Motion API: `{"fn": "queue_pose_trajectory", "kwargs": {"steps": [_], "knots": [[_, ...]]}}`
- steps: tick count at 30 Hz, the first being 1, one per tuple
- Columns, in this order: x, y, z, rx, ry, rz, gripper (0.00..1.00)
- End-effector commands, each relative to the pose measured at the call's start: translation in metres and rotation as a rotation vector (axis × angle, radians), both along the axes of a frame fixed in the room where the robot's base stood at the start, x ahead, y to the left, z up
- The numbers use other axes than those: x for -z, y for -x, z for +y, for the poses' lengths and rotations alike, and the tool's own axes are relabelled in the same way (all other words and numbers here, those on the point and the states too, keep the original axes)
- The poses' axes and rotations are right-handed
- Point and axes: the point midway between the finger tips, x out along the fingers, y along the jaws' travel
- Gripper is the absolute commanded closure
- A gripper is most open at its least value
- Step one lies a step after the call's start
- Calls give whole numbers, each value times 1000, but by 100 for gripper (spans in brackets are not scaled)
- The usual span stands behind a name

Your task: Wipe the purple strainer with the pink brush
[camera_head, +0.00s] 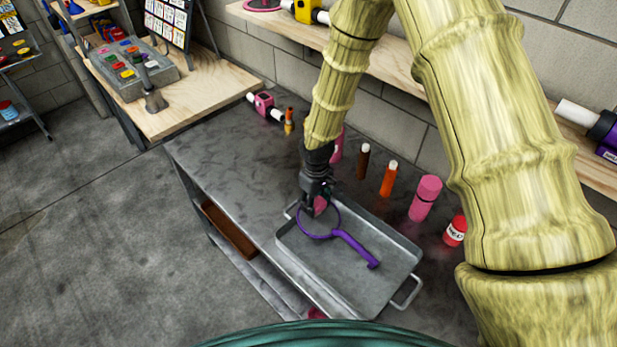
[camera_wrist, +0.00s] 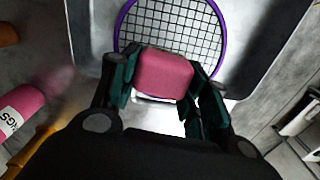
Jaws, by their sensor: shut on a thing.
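The purple strainer (camera_head: 341,236) lies in the grey metal tray (camera_head: 350,290), its ring toward the back left and its handle pointing to the front right. In the wrist view its purple rim and black mesh (camera_wrist: 200,30) show beyond my fingers. My gripper (camera_head: 318,200) is over the strainer's ring; in the wrist view its fingers (camera_wrist: 163,78) are shut on a pink block-shaped thing (camera_wrist: 163,72), likely the pink brush. Its pink also shows in the head view (camera_head: 320,205). The brush's underside is hidden, so I cannot tell whether it touches the mesh.
Behind the tray stand a brown bottle (camera_head: 363,162), an orange bottle (camera_head: 388,179), a pink bottle (camera_head: 425,198) and a red jar (camera_head: 455,231). A pink and white filter (camera_head: 264,105) lies at the back left. The dark tabletop (camera_head: 225,155) left of the tray is clear.

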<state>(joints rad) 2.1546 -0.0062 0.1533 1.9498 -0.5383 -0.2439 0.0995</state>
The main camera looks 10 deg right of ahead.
Motion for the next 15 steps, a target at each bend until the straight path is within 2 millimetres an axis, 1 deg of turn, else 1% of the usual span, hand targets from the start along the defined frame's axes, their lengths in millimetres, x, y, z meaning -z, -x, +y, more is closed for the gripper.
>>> {"fn": "queue_pose_trajectory", "kwargs": {"steps": [3, 5, 7, 8, 15], "knots": [[-1, -2, 4, 3, 0, 0, 84], [-12, -2, 3, 5, 0, 0, 85], [-29, -3, 3, 5, -1, -3, 85], [-29, -2, 3, 5, 0, -1, 85], [-50, -1, 2, 6, 0, -1, 85]]}}
